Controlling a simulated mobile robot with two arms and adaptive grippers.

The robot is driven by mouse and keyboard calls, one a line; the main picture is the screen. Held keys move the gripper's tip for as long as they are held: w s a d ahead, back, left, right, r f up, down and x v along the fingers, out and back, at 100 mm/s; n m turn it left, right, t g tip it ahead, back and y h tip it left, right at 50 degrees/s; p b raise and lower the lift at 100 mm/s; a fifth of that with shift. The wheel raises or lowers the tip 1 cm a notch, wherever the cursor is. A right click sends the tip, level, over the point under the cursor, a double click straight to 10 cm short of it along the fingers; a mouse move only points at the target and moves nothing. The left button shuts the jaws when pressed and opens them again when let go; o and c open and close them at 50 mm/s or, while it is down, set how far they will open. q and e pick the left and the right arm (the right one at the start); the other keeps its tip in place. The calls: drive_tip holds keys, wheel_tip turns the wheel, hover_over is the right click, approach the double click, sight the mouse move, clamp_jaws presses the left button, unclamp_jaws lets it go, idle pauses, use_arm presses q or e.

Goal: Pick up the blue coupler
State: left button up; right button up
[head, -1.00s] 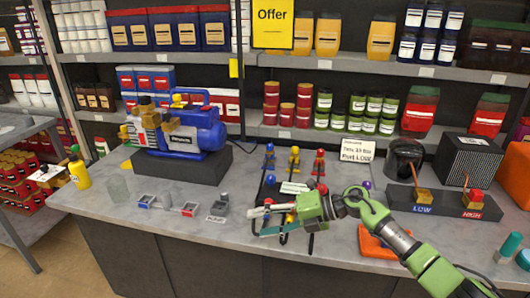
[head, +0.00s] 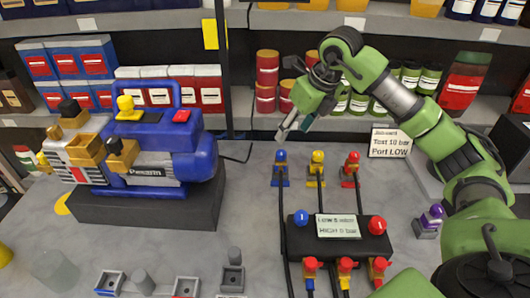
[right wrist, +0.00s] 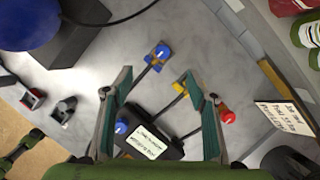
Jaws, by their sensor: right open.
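The blue coupler (head: 281,168) stands at the back left of the black manifold block (head: 300,240), on the end of a black hose. In the right wrist view the blue coupler (right wrist: 159,53) shows just beyond the gap between my fingers. My right gripper (head: 293,127) is above the table, higher in the head view than the coupler, pointing down and left. In the right wrist view its two fingers (right wrist: 157,76) are spread with nothing between them.
Yellow (head: 317,162) and red (head: 351,168) couplers stand right of the blue one. The blue vacuum pump (head: 190,150) on its dark base is at left. A sign (head: 390,142) stands at right. Bare table lies between pump and blue coupler.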

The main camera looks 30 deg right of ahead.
sight(282, 152)
drive_tip(key=x, duration=0.2)
drive_tip(key=p+x, duration=0.1)
drive_tip(key=x, duration=0.5)
drive_tip(key=shift+d, duration=0.2)
drive_tip(key=shift+f+p, duration=0.25)
drive_tip(key=shift+p, duration=0.25)
drive_tip(key=p+x, duration=0.1)
drive_tip(key=x, duration=0.2)
drive_tip(key=shift+w+f, duration=0.5)
drive_tip(key=shift+f, duration=0.15)
drive_tip(key=shift+s, duration=0.1)
drive_tip(key=c, duration=1.3)
drive_tip(key=shift+r, duration=0.1)
clamp_jaws()
